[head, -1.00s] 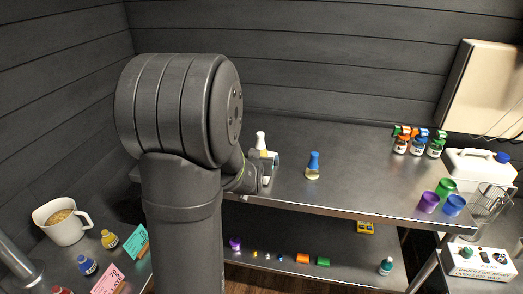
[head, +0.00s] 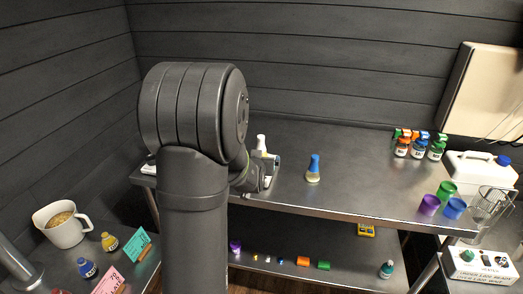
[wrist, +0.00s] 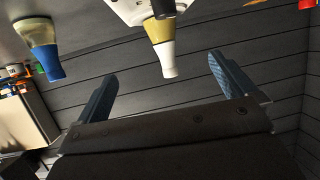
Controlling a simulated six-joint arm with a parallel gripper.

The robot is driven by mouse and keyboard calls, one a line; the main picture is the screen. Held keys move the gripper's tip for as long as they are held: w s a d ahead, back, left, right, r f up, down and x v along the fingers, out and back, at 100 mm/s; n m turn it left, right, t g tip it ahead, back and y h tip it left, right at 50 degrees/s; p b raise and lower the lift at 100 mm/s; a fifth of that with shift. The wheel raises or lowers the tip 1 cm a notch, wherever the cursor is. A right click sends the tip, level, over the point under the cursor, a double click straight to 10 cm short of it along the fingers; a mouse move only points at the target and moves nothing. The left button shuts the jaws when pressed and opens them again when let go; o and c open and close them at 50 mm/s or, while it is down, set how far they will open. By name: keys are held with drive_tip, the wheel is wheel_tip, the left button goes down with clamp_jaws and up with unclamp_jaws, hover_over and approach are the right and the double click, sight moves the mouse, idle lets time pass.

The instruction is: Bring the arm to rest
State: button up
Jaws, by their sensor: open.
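My gripper (wrist: 162,68) is open, with its two blue-grey fingers spread apart and nothing between them in the wrist view. In the head view my gripper (head: 268,172) is low over the left part of the steel table (head: 345,195), partly hidden by my arm. A bottle with a white top (head: 261,142) stands just beyond it; in the wrist view this white-topped bottle (wrist: 168,60) appears upside down beyond the fingers. A flask with a blue top (head: 314,163) stands to the right, apart from the gripper; the blue-topped flask also shows in the wrist view (wrist: 50,62).
Several spray bottles (head: 418,148) stand at the back right. Purple, green and blue cups (head: 429,204) stand near the right end. A white jug (head: 480,170) is beyond. Small coloured items (head: 303,261) lie on the lower shelf. A pitcher (head: 62,228) stands at left.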

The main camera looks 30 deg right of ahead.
drive_tip(key=v, duration=1)
drive_tip(key=shift+w+d, duration=0.1)
drive_tip(key=shift+d, duration=0.05)
drive_tip(key=x, duration=0.9)
drive_tip(key=shift+w+d+f, duration=0.2)
drive_tip(key=shift+w+f, duration=0.05)
drive_tip(key=shift+w, duration=0.05)
drive_tip(key=shift+v, duration=2.6)
drive_tip(key=shift+w+d, duration=0.1)
drive_tip(key=shift+w, duration=0.05)
